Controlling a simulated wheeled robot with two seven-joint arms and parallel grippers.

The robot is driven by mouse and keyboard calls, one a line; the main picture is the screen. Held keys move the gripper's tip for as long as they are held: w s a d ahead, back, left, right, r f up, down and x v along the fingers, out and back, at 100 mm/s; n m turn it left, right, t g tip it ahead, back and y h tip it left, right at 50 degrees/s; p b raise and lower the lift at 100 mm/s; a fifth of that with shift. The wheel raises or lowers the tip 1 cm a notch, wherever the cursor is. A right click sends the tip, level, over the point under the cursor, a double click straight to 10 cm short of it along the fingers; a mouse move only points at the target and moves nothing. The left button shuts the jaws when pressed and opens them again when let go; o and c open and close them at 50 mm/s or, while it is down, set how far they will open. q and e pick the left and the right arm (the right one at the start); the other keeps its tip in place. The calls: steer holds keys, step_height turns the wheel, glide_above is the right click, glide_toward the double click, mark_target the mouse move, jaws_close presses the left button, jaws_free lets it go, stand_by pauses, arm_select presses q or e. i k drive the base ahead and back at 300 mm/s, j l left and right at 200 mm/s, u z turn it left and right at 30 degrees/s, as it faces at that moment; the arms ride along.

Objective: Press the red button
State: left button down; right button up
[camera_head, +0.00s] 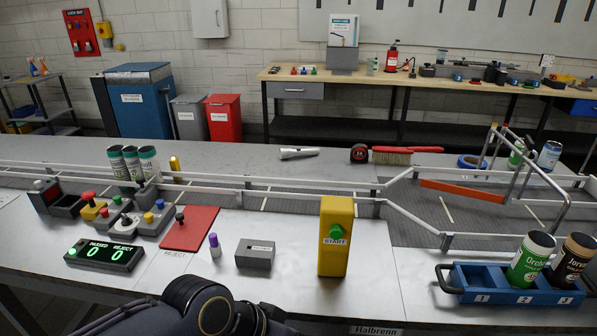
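A red mushroom button (88,196) sits on a small yellow box at the left of the workbench, in front of the conveyor. A dark part of my arm (205,305) crosses the bottom edge, well to the right of and nearer than the red button. No fingertips of either gripper show. Nothing is touching the red button.
A yellow post with a green START button (336,232) stands mid-bench. A red REJECT plate (190,228), a counter display (104,254) and a grey box (255,254) lie left of it. A blue tray (471,276) with cans is at right. Conveyor rails run behind.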

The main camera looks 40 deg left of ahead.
mark_target(103, 211)
steer(key=u, duration=2.45)
